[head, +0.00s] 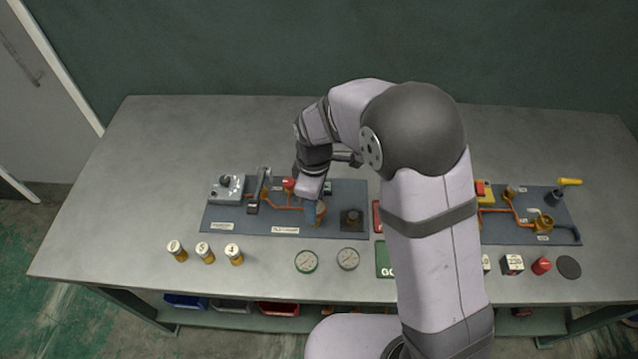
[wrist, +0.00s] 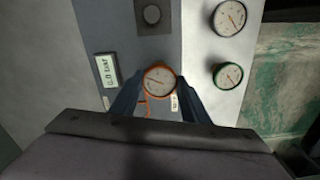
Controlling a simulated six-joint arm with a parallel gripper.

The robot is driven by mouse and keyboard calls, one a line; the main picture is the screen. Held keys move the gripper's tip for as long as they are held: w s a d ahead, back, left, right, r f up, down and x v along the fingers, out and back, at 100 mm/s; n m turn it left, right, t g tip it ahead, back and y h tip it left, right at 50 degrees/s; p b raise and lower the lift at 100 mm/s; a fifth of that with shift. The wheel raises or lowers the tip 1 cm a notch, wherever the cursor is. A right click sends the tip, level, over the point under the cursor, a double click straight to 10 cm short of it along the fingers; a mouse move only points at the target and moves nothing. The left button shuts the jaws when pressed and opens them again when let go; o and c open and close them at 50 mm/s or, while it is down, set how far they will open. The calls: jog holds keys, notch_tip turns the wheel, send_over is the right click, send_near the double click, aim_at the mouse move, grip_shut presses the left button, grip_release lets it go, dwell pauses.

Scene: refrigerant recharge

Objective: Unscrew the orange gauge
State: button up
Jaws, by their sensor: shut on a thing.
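The orange gauge (wrist: 159,80) has a round white dial with an orange rim and sits between my two fingertips in the wrist view. My gripper (wrist: 160,92) is shut on it, one finger on each side. In the head view my gripper (head: 315,205) reaches down to the front of the left blue-grey board (head: 335,228), where an orange edge of the gauge (head: 321,208) shows beside the fingers. The gauge's lower fitting is hidden, so I cannot tell whether it is still threaded on.
A green-rimmed gauge (head: 306,261) and a grey-rimmed gauge (head: 348,258) lie on the table in front of the board. Several small yellow-based bottles (head: 205,252) stand to the left. A dark square socket block (head: 352,221) is right of my gripper. A second board (head: 560,228) lies at right.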

jog(key=shift+n+p, duration=0.45)
jog(key=shift+n, duration=1.35)
jog(key=shift+r+n+p, duration=0.1)
jog(key=shift+n+p, duration=0.2)
jog(key=shift+n, duration=1.4)
jog(key=shift+n+p, duration=0.45)
jog(key=shift+n, duration=0.75)
